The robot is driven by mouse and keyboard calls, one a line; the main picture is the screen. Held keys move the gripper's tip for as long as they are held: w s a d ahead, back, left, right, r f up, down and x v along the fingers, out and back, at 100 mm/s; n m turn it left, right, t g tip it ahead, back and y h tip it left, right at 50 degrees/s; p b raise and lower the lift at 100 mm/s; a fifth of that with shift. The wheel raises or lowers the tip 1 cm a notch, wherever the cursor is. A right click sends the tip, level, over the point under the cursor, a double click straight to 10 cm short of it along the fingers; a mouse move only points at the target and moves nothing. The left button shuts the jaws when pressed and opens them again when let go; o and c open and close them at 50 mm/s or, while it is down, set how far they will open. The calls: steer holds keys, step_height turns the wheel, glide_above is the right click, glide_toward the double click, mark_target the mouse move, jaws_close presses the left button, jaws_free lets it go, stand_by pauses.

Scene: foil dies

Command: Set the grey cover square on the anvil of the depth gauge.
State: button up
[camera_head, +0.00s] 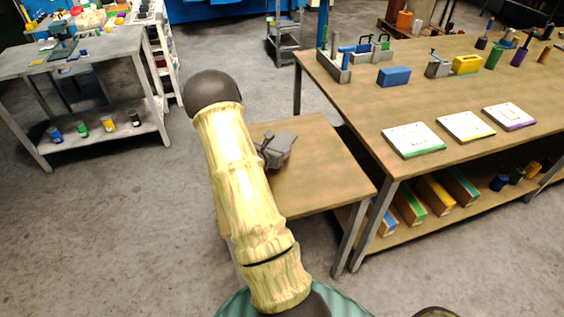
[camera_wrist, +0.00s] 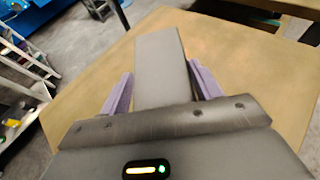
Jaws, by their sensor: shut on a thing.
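The grey cover (camera_wrist: 160,65) is a flat, plain grey slab in the wrist view. It lies between the two purple fingers of my gripper (camera_wrist: 160,72), which are shut on it. In the head view my gripper (camera_head: 276,150) is over the small wooden table (camera_head: 315,180), partly hidden by my arm. The cover cannot be told clearly from the gripper there. A small grey device with a blue part (camera_head: 437,66) and a larger grey and blue fixture (camera_head: 343,62) stand on the long bench. I cannot tell which, if either, is the depth gauge.
The long wooden bench (camera_head: 465,95) at the right bears a blue block (camera_head: 394,76), a yellow block (camera_head: 467,64) and several white cards along its front. A grey workbench (camera_head: 70,50) stands at the left. The small table's right part is bare.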

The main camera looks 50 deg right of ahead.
steer(key=shift+s+d+r, duration=0.15)
steer(key=shift+d, duration=0.2)
steer(key=shift+s+d+r, duration=0.15)
steer(key=shift+d, duration=0.2)
steer(key=shift+f, duration=0.1)
glide_above(280, 171)
steer(key=shift+w+f+p, duration=0.1)
steer(key=shift+f+p, duration=0.35)
steer(key=shift+f, duration=2.4)
steer(key=shift+f+p, duration=0.3)
steer(key=shift+f, duration=1.8)
steer(key=shift+f, duration=0.1)
